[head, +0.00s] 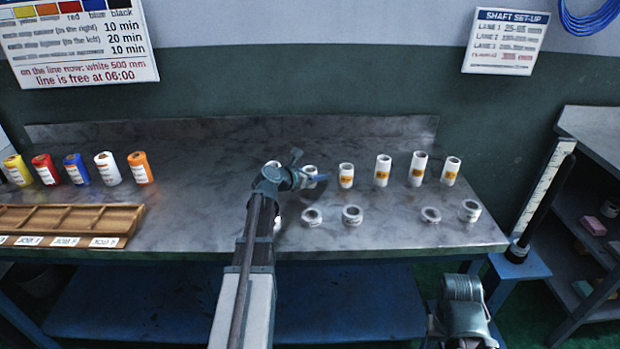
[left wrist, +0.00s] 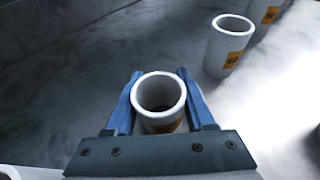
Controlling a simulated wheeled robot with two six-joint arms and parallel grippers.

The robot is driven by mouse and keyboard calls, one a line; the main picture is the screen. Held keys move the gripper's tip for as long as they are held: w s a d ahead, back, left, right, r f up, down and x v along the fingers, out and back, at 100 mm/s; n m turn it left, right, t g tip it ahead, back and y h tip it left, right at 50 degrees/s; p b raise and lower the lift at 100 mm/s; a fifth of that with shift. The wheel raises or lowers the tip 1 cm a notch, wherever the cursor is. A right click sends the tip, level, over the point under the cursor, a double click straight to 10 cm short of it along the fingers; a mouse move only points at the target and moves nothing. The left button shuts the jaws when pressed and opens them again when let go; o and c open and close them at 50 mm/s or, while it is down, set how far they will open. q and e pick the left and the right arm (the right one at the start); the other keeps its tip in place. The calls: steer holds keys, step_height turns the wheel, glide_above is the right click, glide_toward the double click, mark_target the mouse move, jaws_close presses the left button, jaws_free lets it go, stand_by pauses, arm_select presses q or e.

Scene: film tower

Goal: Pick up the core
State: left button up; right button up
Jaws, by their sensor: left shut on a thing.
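My left gripper (head: 312,181) is over the middle of the grey bench in the head view, with its blue fingers closed around a white hollow core (head: 309,170). The left wrist view shows this core (left wrist: 160,118) upright between the two fingers (left wrist: 160,100), open end up, with part of an orange label on its side. I cannot tell whether its base still touches the bench. Several more white cores with orange labels stand in a row to its right, the nearest one (head: 346,176) also in the left wrist view (left wrist: 227,50).
Short white rings, such as this one (head: 352,215), lie along the bench front (head: 400,236). Coloured rolls (head: 107,168) and a wooden compartment tray (head: 130,214) are at the left. A dark shaft (head: 546,200) stands right of the bench. The bench's left middle is clear.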

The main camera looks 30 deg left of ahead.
arm_select(q)
jaws_close()
steer(key=shift+r, duration=0.2)
steer(key=shift+r+p, duration=0.6)
steer(key=shift+p, duration=0.2)
step_height(320, 180, up, 2)
steer(key=shift+r+p, duration=0.1)
steer(key=shift+p, duration=1)
steer(key=s+d, duration=0.2)
steer(key=d, duration=0.3)
steer(key=s+d+r, duration=0.1)
steer(key=s+d, duration=0.1)
steer(key=d, duration=0.3)
steer(key=s+d+p, duration=0.1)
steer(key=s+d, duration=0.1)
steer(key=d, duration=0.3)
steer(key=shift+r, duration=0.15)
